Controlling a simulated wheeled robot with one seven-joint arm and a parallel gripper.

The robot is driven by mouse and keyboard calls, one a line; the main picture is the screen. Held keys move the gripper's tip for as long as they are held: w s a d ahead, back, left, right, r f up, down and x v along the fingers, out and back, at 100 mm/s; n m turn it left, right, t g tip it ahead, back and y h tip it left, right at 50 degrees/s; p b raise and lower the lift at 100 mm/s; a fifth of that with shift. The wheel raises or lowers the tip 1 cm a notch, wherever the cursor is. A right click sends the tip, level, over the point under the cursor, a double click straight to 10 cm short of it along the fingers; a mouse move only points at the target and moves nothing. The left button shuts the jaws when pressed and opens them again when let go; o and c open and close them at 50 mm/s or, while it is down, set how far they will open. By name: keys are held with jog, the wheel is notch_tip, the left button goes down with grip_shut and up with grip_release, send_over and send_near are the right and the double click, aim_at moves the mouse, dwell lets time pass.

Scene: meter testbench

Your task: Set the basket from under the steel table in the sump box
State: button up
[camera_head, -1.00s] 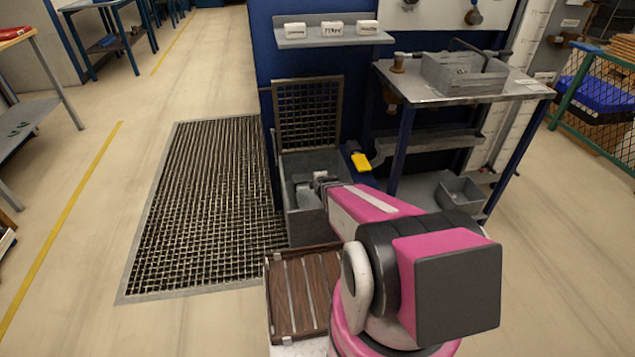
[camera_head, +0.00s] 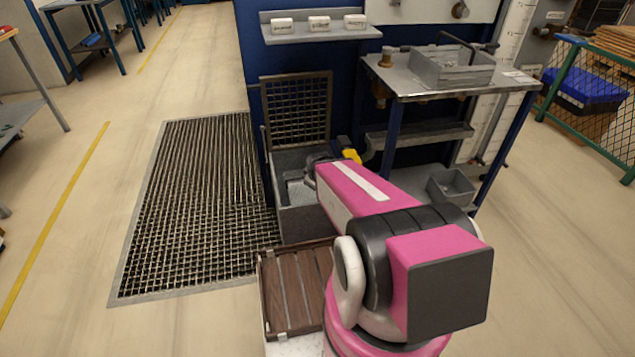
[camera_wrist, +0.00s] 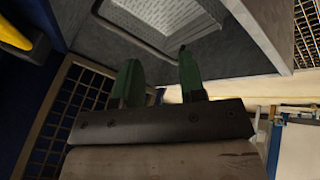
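The sump box (camera_head: 305,224) is a grey open-topped box below the blue panel, with its grid lid (camera_head: 297,110) standing up behind it. In the wrist view a light perforated basket (camera_wrist: 160,14) with a thin bar lies inside the grey walls of the box (camera_wrist: 225,58). My gripper (camera_wrist: 160,76) has two green fingertips spread apart, with nothing visible between them, close to the basket. In the head view my arm hides most of my gripper and part of the box. Under the steel table (camera_head: 430,88), a grey bin (camera_head: 450,187) stands on the low shelf.
A floor grate (camera_head: 190,205) lies left of the box, and a brown slatted panel (camera_head: 292,285) in front of it. A yellow object (camera_head: 350,155) is at the box's right edge. Another grey basket (camera_head: 452,70) with a handle stands on the tabletop.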

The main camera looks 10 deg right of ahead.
jog(key=s+r+m+g, duration=0.5)
jog(key=s+r+m, duration=0.1)
jog(key=m, duration=0.3)
jog(key=shift+s+a+r+g, duration=0.3)
jog(key=shift+s+a+g, duration=0.1)
jog(key=shift+s, duration=0.35)
